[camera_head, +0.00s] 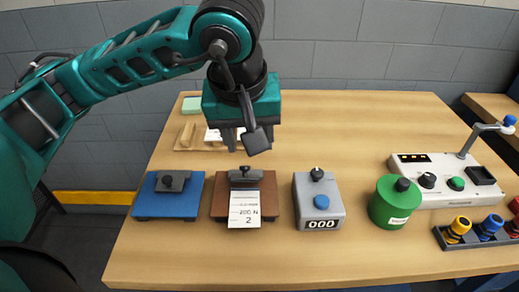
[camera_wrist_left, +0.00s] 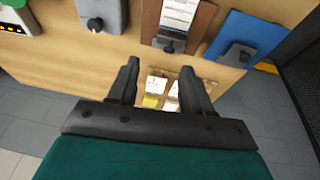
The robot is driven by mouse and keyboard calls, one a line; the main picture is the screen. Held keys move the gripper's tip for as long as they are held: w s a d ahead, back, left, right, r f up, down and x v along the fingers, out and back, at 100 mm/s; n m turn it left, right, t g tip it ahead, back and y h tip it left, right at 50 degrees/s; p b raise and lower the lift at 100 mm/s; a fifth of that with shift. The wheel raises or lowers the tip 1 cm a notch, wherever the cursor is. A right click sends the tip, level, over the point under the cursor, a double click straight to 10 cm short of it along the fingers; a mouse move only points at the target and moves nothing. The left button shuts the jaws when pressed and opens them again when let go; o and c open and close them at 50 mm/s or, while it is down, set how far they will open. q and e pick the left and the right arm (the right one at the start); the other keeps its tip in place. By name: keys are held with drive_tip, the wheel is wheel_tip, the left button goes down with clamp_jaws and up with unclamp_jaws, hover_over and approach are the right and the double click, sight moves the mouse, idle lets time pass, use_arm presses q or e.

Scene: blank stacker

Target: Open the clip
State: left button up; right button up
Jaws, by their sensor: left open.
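A brown board (camera_head: 221,205) lies on the table with a dark clip (camera_head: 244,177) at its far end. A white printed card (camera_head: 244,209) lies on the board, its far edge at the clip. The clip (camera_wrist_left: 171,44) and card (camera_wrist_left: 179,14) also show in the left wrist view. A blue board (camera_head: 150,204) with its own dark clip (camera_head: 173,182) lies just left. My left gripper (camera_head: 243,143) is above and behind the brown board, apart from the clip. Its two fingers (camera_wrist_left: 158,85) are spread with nothing held between them. My right gripper is not in view.
A wooden tray with cards (camera_head: 190,137) lies behind the boards, partly hidden by my gripper. Right of the brown board stand a grey counter box (camera_head: 321,202), a green canister (camera_head: 392,205) and a white control panel (camera_head: 435,175). The table behind the counter box is clear.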

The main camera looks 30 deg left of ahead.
use_arm(q)
drive_tip(key=a+y, duration=0.1)
drive_tip(key=a, duration=0.1)
drive_tip(key=b, duration=0.3)
approach(245, 166)
drive_tip(key=f, duration=0.1)
drive_tip(key=x, duration=0.6)
drive_tip(key=shift+a, duration=0.1)
drive_tip(key=shift+w+a+f, duration=0.1)
drive_tip(key=shift+w+f, duration=0.15)
drive_tip(key=shift+f, duration=0.35)
clamp_jaws()
